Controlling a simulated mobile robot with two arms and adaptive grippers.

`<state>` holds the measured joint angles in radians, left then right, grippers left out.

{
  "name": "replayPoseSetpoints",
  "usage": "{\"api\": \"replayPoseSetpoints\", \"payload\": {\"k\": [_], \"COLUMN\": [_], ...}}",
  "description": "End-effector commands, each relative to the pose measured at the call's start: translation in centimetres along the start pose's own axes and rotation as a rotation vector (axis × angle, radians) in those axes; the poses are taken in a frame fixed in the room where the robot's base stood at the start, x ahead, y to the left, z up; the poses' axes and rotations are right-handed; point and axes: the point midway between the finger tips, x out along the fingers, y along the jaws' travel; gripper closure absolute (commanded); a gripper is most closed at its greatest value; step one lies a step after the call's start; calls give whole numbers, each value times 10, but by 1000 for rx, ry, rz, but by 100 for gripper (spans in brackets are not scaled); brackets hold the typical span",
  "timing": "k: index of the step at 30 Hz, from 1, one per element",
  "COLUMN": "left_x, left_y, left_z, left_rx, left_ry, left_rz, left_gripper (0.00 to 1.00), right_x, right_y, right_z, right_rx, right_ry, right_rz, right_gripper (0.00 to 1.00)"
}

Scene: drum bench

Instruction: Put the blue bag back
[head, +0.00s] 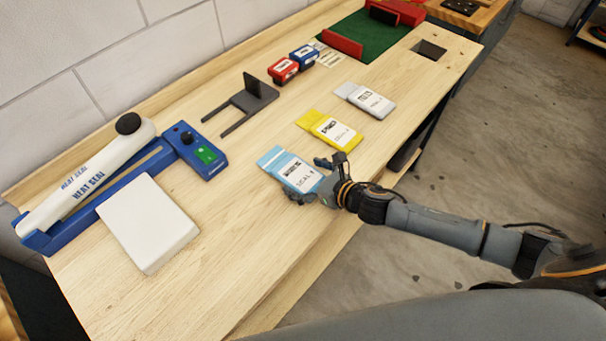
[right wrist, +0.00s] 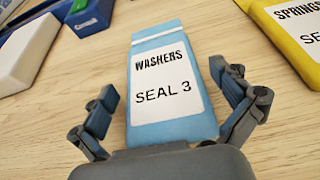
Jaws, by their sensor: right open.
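The blue bag (head: 283,165) lies flat on the bench near its front edge, with a white label. In the right wrist view the blue bag (right wrist: 172,125) reads "WASHERS SEAL 3". My right gripper (head: 318,178) is at the bag's near end. In the right wrist view my right gripper (right wrist: 168,100) is open, with one finger on each side of the bag and gaps between fingers and bag. My left gripper is not in view.
A yellow bag (head: 330,128) and a grey bag (head: 366,99) lie farther right. A heat sealer (head: 85,180) and a white block (head: 148,222) are at left. A dark stand (head: 245,98), red and blue boxes (head: 303,57) and a green mat (head: 364,38) are behind.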

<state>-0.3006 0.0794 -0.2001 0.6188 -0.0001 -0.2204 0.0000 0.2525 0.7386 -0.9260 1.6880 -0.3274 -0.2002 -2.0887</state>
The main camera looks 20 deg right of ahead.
Motion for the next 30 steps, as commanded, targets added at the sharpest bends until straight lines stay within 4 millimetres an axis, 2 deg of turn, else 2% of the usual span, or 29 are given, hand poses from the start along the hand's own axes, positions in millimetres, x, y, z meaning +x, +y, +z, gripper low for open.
{"api": "replayPoseSetpoints", "payload": {"k": [8, 14, 22, 30], "left_x": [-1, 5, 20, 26], "left_y": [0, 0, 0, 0], "left_z": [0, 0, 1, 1], "left_rx": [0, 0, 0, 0], "left_ry": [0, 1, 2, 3], "left_rz": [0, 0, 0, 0], "left_gripper": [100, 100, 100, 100], "right_x": [-4, -35, -93, -118], "right_y": [0, 0, 0, 0], "right_z": [2, 0, -1, 1], "right_rx": [-1, -4, -2, 0], "right_ry": [1, 3, 4, 1], "right_rz": [0, 0, 1, -1], "right_gripper": [0, 0, 0, 0]}}
